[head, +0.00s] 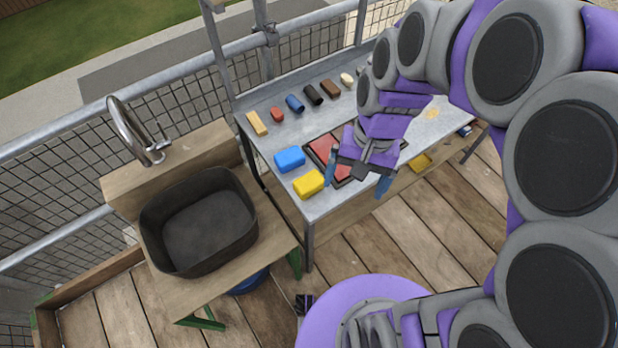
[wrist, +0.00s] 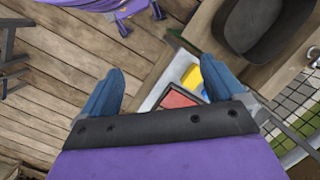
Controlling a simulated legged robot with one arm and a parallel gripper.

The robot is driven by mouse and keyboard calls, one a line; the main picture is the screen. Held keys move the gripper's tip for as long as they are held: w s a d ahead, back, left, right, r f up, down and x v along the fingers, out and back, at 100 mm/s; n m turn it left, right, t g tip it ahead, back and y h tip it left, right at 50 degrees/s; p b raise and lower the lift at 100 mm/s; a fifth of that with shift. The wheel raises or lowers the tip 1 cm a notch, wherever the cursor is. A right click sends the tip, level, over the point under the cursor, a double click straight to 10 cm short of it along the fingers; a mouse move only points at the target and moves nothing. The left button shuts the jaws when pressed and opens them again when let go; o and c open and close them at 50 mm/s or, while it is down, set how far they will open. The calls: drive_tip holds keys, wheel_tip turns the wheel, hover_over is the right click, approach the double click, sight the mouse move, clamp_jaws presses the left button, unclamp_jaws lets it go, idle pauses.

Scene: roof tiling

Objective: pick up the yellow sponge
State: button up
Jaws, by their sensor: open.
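The yellow sponge (head: 308,184) lies on the grey metal table (head: 330,205) near its front left corner. A blue sponge (head: 289,160) lies just behind it. My gripper (head: 358,186) is open and empty, above the table's front edge and to the right of the yellow sponge, apart from it. In the wrist view the yellow sponge (wrist: 192,77) shows between the two blue fingers (wrist: 165,80), closer to the right finger. The blue sponge there is mostly hidden by the right finger.
A red tile in a dark frame (head: 322,148) lies right of the sponges, partly behind my gripper. Several small coloured pieces (head: 312,94) line the table's back. A dark basin (head: 205,222) with a tap (head: 135,132) stands left on a wooden bench. Railing runs behind.

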drive_tip(key=w+a+f+m+y+p, duration=0.1)
drive_tip(key=w+a+f+m, duration=0.15)
drive_tip(key=w, duration=0.45)
drive_tip(key=w+a+f+m+y+p, duration=0.1)
drive_tip(key=w+a+f+m, duration=0.1)
drive_tip(key=w+f, duration=0.3)
drive_tip(key=m, duration=0.4)
approach(308, 181)
drive_tip(key=shift+g, duration=0.3)
drive_tip(key=b+x, duration=0.1)
drive_tip(key=x, duration=0.5)
drive_tip(key=shift+w, duration=0.15)
drive_tip(key=shift+b+x, duration=0.55)
drive_tip(key=shift+x, duration=2)
drive_tip(key=shift+w+f, duration=0.1)
drive_tip(key=shift+f, duration=0.15)
drive_tip(key=shift+c, duration=0.4)
drive_tip(key=c, duration=1)
drive_tip(key=shift+c, duration=0.2)
drive_tip(key=shift+r, duration=0.15)
